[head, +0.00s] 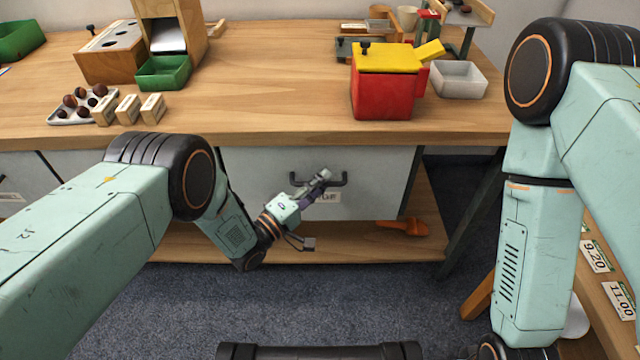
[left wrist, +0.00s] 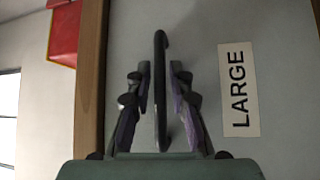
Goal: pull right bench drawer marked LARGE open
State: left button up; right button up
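The right bench drawer has a pale grey front (head: 262,172) under the bench top and looks shut. Its dark bar handle (head: 338,181) shows in the head view. In the left wrist view the handle (left wrist: 160,85) stands upright in the picture, beside the LARGE label (left wrist: 238,90). The label is partly hidden by my gripper in the head view. My left gripper (head: 322,178) is at the handle. In the left wrist view its fingers (left wrist: 160,88) are open, one on each side of the bar, with gaps showing. My right arm shows, but its gripper does not.
The bench top (head: 270,100) holds a red bin with a yellow lid (head: 385,90), a white tray (head: 459,80), a green tray (head: 164,73) and a chestnut tray (head: 75,117). An orange scoop-like object (head: 402,227) lies on the lower shelf (head: 350,243).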

pick_arm(q)
grip_shut()
dwell(0.4)
jog(key=shift+a, duration=0.1)
